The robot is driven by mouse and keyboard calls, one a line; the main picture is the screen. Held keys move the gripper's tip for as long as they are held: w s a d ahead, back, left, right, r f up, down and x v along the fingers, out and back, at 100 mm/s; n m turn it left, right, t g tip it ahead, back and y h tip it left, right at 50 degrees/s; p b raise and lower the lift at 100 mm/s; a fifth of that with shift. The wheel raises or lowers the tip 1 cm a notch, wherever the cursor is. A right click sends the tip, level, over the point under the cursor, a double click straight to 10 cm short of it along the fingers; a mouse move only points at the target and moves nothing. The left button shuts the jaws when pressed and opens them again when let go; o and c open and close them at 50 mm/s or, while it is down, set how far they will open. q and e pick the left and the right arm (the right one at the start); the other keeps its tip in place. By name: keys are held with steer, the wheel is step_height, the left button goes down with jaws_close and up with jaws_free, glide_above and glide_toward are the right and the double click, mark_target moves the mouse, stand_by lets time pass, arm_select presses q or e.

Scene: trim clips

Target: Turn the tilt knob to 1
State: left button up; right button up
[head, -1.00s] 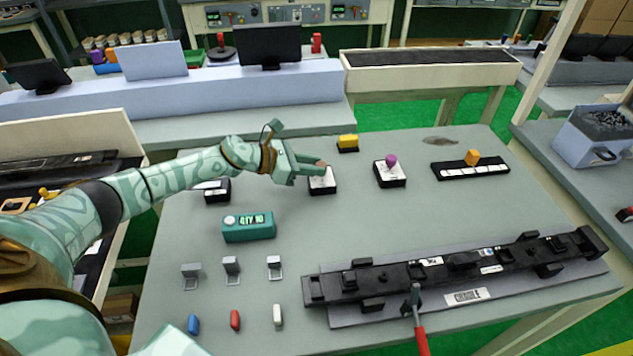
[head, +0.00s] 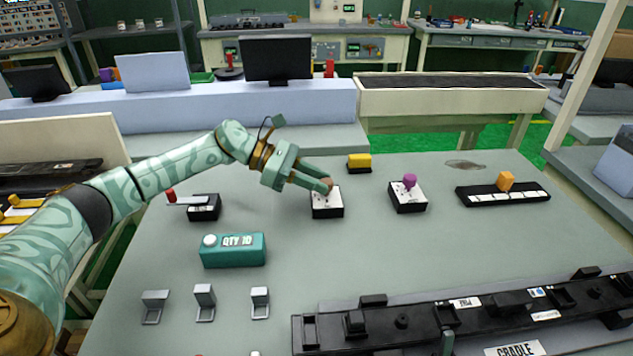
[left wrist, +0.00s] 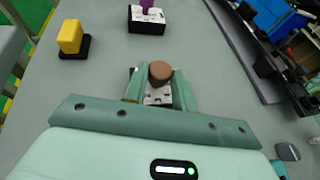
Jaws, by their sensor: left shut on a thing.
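A round brown knob (left wrist: 160,71) stands on a small black box with a white top (head: 327,207) in the middle of the table. My left gripper (head: 324,187) reaches in from the left and is shut on this knob. In the left wrist view the knob shows between the two green fingers, with part of the white plate below it. The knob's scale marks are too small and too covered to read. My right gripper is not in view.
A yellow button (head: 359,162) stands behind the box, a purple knob (head: 409,181) and an orange slider (head: 506,180) to its right. A red-tipped lever box (head: 205,209) and a teal QTY box (head: 233,250) are left. A black cradle (head: 410,322) lies in front.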

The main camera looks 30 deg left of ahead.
arm_select(q)
steer(key=o, duration=1)
steer(key=v, duration=1.6)
steer(key=shift+s+a, duration=0.1)
